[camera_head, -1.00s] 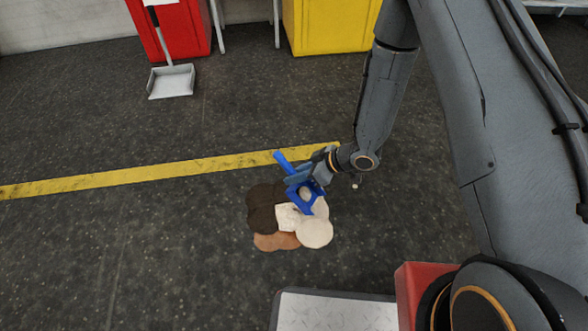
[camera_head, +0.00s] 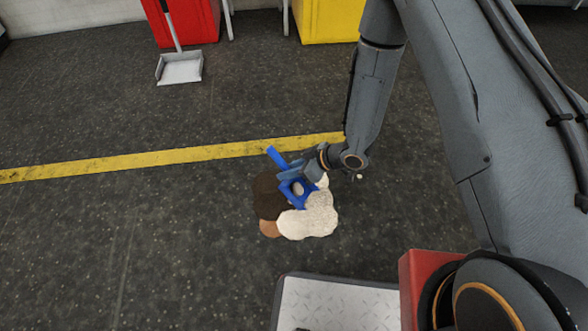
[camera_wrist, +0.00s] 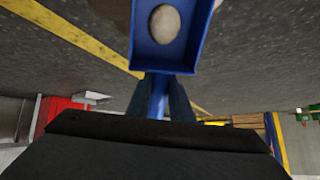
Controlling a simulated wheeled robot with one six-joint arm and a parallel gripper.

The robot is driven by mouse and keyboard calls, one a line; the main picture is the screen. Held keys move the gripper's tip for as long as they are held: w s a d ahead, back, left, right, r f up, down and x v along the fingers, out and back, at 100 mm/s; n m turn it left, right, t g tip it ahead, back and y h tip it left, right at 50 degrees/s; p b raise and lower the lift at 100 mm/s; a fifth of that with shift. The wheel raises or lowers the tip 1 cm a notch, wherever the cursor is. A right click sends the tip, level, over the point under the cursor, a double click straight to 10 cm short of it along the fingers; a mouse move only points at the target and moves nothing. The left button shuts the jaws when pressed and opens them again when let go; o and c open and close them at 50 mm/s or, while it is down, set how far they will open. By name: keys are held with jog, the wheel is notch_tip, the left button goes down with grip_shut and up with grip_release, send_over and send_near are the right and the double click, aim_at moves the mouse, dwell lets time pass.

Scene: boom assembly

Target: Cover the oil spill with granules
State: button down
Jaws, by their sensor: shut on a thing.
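The oil spill (camera_head: 270,194) is a dark brown patch on the floor, with an orange-brown part (camera_head: 269,229) at its front left. Pale granules (camera_head: 308,222) lie over its right and front parts. My gripper (camera_head: 297,176) is shut on a blue scoop (camera_head: 286,188) and holds it above the spill, tilted. In the wrist view the scoop's tray (camera_wrist: 140,55) holds a small pale mound of granules (camera_wrist: 165,23). The scoop and gripper hide part of the spill's middle and back.
A yellow floor line (camera_head: 170,158) runs behind the spill. A dustpan (camera_head: 180,68) stands by a red bin (camera_head: 184,20), with a yellow bin (camera_head: 329,18) to its right. A metal-topped platform (camera_head: 335,303) is in front. The floor left of the spill is clear.

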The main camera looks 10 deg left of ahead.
jog(key=s+a+p, duration=0.2)
jog(key=s+a, duration=0.1)
jog(key=a, duration=0.8)
jog(key=shift+s, duration=0.15)
dwell(0.8)
jog(key=shift+a, duration=0.15)
dwell(0.6)
